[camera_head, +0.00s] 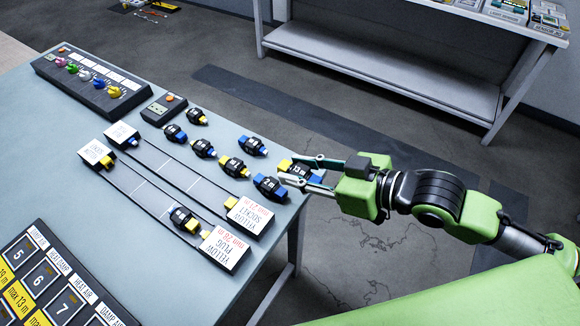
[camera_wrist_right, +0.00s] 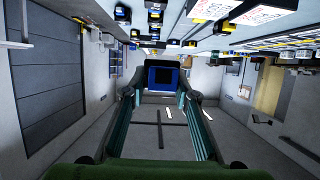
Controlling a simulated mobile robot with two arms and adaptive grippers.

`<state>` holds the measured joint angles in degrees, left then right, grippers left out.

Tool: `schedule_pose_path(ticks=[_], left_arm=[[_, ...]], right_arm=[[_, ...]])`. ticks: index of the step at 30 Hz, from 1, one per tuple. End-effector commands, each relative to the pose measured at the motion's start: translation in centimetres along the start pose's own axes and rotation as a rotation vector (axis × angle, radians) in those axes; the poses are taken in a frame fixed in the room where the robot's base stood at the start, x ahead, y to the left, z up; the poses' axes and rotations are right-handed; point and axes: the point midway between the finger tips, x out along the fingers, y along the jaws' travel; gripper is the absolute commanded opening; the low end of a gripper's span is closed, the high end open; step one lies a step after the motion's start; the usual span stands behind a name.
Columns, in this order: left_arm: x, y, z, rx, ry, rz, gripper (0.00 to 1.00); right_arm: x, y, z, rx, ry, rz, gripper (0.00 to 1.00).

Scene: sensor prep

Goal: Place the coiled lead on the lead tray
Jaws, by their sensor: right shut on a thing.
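My right gripper (camera_head: 283,172) reaches in from the right at the table's right edge. Its fingers are shut on a dark coiled lead (camera_head: 298,170) with a yellow end, partly hidden by the fingers. In the right wrist view the held lead (camera_wrist_right: 163,76) shows a black body with a blue face between the fingers. Two long grey trays lie side by side: a tray labelled yellow socket (camera_head: 180,174) and a tray labelled yellow plug (camera_head: 146,190). One coiled lead (camera_head: 185,219) sits in the yellow plug tray. I cannot tell which is the lead tray. My left gripper is not in view.
Several other coiled leads stand on the table, one with a blue end (camera_head: 270,187) close to my gripper. A control box with coloured knobs (camera_head: 90,82) and a small device (camera_head: 163,109) are behind. A numbered panel (camera_head: 50,285) lies at front left. A white bench (camera_head: 390,75) stands beyond.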

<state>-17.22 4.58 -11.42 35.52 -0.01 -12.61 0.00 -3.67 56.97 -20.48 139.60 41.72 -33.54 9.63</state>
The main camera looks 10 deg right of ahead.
Motion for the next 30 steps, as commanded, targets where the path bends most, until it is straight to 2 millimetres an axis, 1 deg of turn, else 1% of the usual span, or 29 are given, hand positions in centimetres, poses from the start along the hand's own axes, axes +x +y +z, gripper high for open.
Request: schedule_pose_path(ticks=[6,13,16,20,28,30], left_arm=[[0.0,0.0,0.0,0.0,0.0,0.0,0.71],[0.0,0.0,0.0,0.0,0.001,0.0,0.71],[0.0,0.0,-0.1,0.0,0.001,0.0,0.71],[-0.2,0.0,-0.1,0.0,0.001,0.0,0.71],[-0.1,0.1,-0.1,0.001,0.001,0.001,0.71],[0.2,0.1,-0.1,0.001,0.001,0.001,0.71]], right_arm=[[0.1,-0.6,-0.1,-0.002,0.0,-0.005,0.05],[0.1,-0.6,-0.1,-0.001,0.0,-0.004,0.05],[0.4,-0.2,-0.1,-0.002,0.0,-0.003,0.05],[2.1,1.6,0.2,-0.001,0.003,0.0,0.05],[7.2,6.8,1.4,-0.001,0.002,0.0,0.05],[8.5,7.5,2.7,0.003,-0.001,-0.002,0.05]])
